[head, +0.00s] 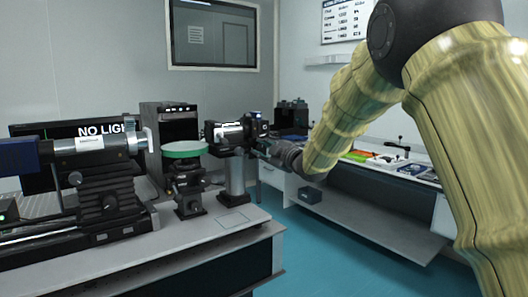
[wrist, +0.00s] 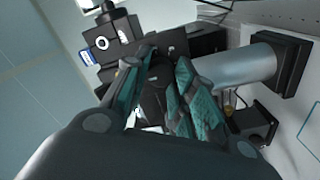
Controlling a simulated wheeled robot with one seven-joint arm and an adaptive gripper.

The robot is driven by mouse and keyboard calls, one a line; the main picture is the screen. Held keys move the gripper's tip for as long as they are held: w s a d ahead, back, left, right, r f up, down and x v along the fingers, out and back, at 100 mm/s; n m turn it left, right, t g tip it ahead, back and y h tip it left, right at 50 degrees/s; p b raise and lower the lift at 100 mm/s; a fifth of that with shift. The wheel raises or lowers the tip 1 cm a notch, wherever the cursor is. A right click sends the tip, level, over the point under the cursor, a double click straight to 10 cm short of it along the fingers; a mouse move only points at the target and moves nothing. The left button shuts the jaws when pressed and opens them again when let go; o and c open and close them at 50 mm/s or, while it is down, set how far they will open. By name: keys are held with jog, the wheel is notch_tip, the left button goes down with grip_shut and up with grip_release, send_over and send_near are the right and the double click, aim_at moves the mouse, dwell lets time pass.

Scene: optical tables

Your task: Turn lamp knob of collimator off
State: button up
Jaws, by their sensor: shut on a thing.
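The collimator (head: 228,134) is a dark device with a light barrel on a silver post, near the right end of the table in the head view. Its dark housing (wrist: 118,38) fills the upper part of the wrist view. My gripper (head: 262,148) reaches its right end from the right. In the wrist view, my gripper's teal-padded fingers (wrist: 167,72) are closed around a dark part at the collimator's end, apparently the lamp knob (wrist: 154,98). The fingers hide much of the knob, and its turn position cannot be read.
A monitor (head: 102,129) showing "NO LIGH…" stands behind a second optical instrument (head: 95,165) at left. A green-topped round stage (head: 185,149) stands left of the collimator. The silver post (wrist: 238,72) is close beside my fingers. The table's front right corner (head: 225,245) is bare.

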jog(key=o, duration=1)
jog(key=shift+o, duration=0.2)
jog(key=v, duration=1.2)
